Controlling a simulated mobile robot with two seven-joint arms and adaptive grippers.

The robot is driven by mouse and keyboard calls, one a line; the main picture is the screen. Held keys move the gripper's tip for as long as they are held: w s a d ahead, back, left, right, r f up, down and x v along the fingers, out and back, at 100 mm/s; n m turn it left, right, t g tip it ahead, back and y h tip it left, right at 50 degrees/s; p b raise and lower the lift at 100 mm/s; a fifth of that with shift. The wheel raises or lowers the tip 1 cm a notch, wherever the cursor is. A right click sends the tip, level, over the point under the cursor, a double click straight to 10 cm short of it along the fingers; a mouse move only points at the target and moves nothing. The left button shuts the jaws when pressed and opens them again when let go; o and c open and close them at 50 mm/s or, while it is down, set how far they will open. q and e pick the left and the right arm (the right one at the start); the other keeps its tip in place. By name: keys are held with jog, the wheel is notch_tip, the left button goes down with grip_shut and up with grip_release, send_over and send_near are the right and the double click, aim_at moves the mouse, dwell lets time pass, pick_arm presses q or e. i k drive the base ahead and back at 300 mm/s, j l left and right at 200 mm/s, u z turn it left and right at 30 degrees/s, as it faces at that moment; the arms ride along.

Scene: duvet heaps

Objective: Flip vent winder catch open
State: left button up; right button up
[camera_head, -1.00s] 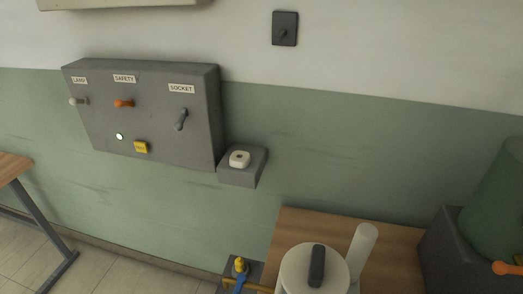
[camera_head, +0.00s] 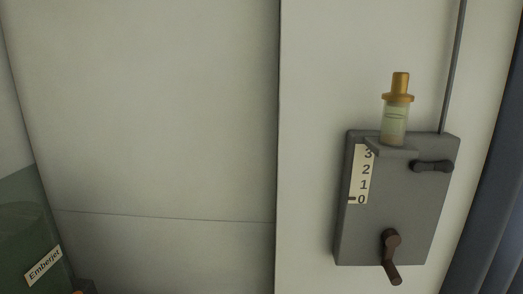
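The winder is a grey box (camera_head: 405,222) fixed to a pale wall panel at the right of the head view. Near its upper right is a small dark lever (camera_head: 432,166), lying roughly level; it looks like the catch. A brown crank handle (camera_head: 391,258) sits low on the box and hangs downward. A white scale strip (camera_head: 361,175) at the left edge reads 3, 2, 1, 0 from top to bottom, with a dark pointer by the 0. Neither of my grippers shows in this view.
A small bottle (camera_head: 396,118) with an orange-gold cap stands on a ledge at the box's top. A thin rod (camera_head: 453,66) runs up from the box. A dark blue curtain (camera_head: 494,200) hangs at right. A green cylinder labelled Emberjet (camera_head: 30,243) is at lower left.

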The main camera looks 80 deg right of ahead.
aim_at(447, 167)
jog(key=z, duration=3.65)
